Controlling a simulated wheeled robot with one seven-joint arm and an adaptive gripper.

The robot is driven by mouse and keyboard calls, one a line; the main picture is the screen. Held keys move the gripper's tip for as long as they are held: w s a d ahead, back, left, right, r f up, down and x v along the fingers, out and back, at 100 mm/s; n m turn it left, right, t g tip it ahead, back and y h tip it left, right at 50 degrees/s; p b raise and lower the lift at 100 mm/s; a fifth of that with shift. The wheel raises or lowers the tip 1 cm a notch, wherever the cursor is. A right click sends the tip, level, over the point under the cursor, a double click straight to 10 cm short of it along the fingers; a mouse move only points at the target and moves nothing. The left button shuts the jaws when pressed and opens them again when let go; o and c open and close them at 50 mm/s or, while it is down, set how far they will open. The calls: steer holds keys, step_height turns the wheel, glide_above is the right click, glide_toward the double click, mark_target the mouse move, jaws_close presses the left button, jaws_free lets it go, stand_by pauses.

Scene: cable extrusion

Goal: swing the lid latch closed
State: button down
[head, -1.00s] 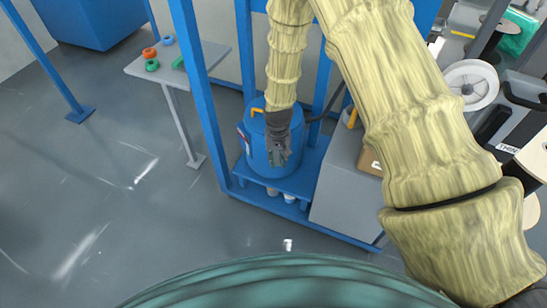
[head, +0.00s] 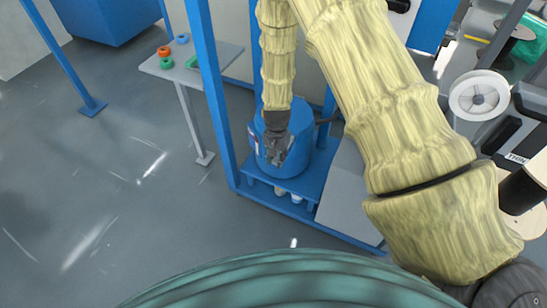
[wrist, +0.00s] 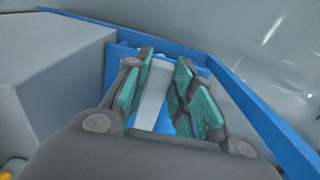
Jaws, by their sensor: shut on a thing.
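A blue drum (head: 303,145) stands on a blue frame's low shelf in the head view. My gripper (head: 274,158) points down at the drum's front left side, in front of its wall. In the wrist view, its two teal-padded fingers (wrist: 157,100) stand a little apart. A pale, bar-like piece (wrist: 154,90) shows between them, and my gripper is shut on it. I cannot tell whether this piece is the lid latch. My arm covers part of the drum's top, and no latch can be made out in the head view now.
A blue upright (head: 212,100) stands close left of my arm. A grey cabinet (head: 345,195) is right of the drum and also shows in the wrist view (wrist: 50,85). A small table (head: 215,68) with coloured rings stands at left. The floor (head: 120,190) is open at front left.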

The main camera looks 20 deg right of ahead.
steer(key=shift+w, duration=0.15)
steer(key=c, duration=1.2)
jaws_free()
steer(key=shift+r, duration=0.1)
step_height(320, 180, up, 12)
steer(key=s+d+f+n, duration=0.1)
steer(key=s+f+n, duration=0.3)
steer(key=s+f, duration=1.05)
steer(key=s+a+f+n, duration=0.1)
steer(key=s+f+n, duration=0.1)
steer(key=s, duration=0.9)
steer(key=s+a+f+n, duration=0.1)
steer(key=s+f+n, duration=0.2)
steer(key=s, duration=0.7)
steer(key=shift+s+a, duration=0.2)
steer(key=shift+s, duration=0.2)
